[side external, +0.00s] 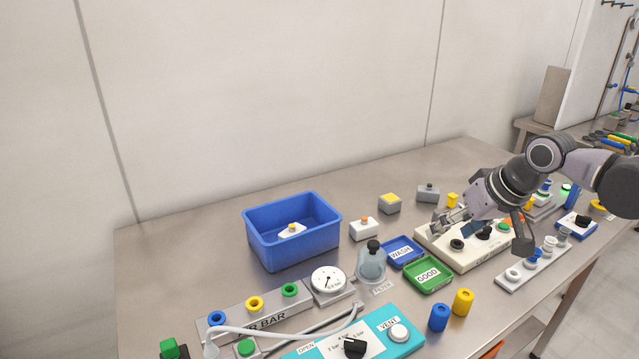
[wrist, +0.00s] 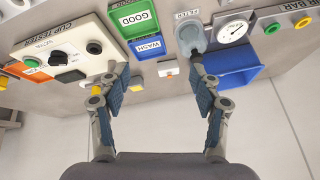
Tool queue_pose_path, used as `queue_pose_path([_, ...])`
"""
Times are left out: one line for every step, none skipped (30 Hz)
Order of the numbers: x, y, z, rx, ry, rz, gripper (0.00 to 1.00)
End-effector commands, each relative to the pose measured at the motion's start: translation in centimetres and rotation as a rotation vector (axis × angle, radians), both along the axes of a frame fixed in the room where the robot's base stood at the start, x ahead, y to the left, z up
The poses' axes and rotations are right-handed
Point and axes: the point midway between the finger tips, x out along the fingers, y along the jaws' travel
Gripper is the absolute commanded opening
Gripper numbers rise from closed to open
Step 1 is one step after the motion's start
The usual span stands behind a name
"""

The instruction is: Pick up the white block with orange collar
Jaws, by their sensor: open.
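The white block with orange collar (side external: 364,229) stands upright on the table, between the blue bin and the small trays in the side view. In the wrist view the white block (wrist: 168,70) shows small between my fingertips in the picture, apart from them. My gripper (side external: 446,221) is open and empty, above the left part of the cream tester panel and to the right of the block. Both fingers of my gripper (wrist: 158,70) show spread apart in the wrist view.
The blue bin (side external: 293,251) holds a white block with a yellow top (side external: 292,231). Grey blocks (side external: 389,205) (side external: 428,194) stand behind. The WASH tray (side external: 401,251), GOOD tray (side external: 428,274) and filter bottle (side external: 372,265) lie in front. The cream tester panel (side external: 470,253) is under my gripper.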

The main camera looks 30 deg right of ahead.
Motion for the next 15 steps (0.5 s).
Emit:
queue_pose_path([1.5,0.0,0.9,0.025,0.020,-0.046,0.64])
queue_pose_path([2.2,-0.1,1.2,0.040,0.033,-0.075,0.64])
queue_pose_path([3.2,-0.1,1.7,0.060,0.048,-0.113,0.64])
queue_pose_path([3.9,-0.1,2.0,0.075,0.061,-0.143,0.64])
queue_pose_path([4.6,-0.1,2.3,0.088,0.073,-0.172,0.64])
queue_pose_path([5.6,-0.1,2.6,0.106,0.089,-0.210,0.64])
queue_pose_path([6.3,-0.1,2.8,0.120,0.102,-0.240,0.64])
queue_pose_path([7.1,-0.1,3.0,0.133,0.113,-0.270,0.64])
queue_pose_path([8.1,-0.2,3.2,0.149,0.129,-0.310,0.64])
queue_pose_path([8.9,-0.2,3.3,0.162,0.140,-0.341,0.64])
queue_pose_path([9.6,-0.2,3.4,0.172,0.153,-0.371,0.64])
queue_pose_path([10.6,-0.2,3.5,0.188,0.168,-0.412,0.64])
queue_pose_path([11.4,-0.2,3.6,0.199,0.180,-0.443,0.64])
queue_pose_path([12.1,-0.3,3.6,0.210,0.191,-0.474,0.64])
queue_pose_path([13.1,-0.3,3.5,0.222,0.206,-0.515,0.64])
